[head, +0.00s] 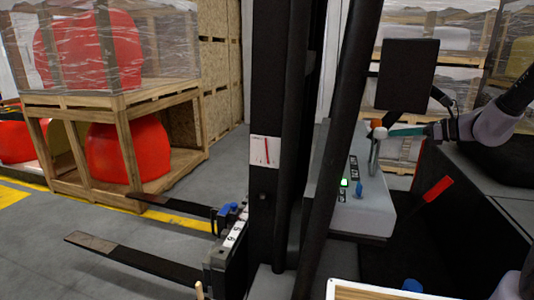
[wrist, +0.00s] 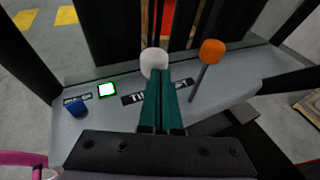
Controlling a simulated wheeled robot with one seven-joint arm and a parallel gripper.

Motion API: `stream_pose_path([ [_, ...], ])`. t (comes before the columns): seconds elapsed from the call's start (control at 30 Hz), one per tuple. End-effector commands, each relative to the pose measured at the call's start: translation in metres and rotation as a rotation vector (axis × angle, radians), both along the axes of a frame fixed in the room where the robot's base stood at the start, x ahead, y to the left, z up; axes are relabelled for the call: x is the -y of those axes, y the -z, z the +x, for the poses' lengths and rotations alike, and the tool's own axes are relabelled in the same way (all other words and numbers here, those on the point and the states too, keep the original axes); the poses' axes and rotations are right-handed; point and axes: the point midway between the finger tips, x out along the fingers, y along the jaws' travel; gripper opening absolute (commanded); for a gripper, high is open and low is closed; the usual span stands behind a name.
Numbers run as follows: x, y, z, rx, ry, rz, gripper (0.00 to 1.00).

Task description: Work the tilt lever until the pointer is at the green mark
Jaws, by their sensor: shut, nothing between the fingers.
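My gripper (wrist: 166,80) has its teal fingers pressed together with nothing between them. In the wrist view the fingertips are at a white-knobbed lever (wrist: 153,60), whose stem they hide; I cannot tell whether they touch. An orange-knobbed lever (wrist: 212,50) leans just right of the fingers. In the head view my gripper (head: 388,132) is beside the orange knob (head: 376,124) above the console. A white plate (head: 265,153) with a red line is on the mast; no green mark is discernible there.
The console (head: 362,215) also bears a lit green-edged button (wrist: 107,90) and a blue knob (wrist: 76,106). A red-handled lever (head: 437,189) stands right of it. The black mast (head: 270,80) and forks (head: 130,262) are left. A wooden crate (head: 125,105) with red nosecones stands behind.

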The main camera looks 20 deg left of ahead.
Motion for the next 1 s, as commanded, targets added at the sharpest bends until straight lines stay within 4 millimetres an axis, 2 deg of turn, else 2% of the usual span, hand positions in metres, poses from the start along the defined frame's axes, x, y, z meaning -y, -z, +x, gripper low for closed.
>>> stream_pose_path([
  [1.0,-0.028,0.002,0.003,0.0,-0.002,-0.001,0.0],
])
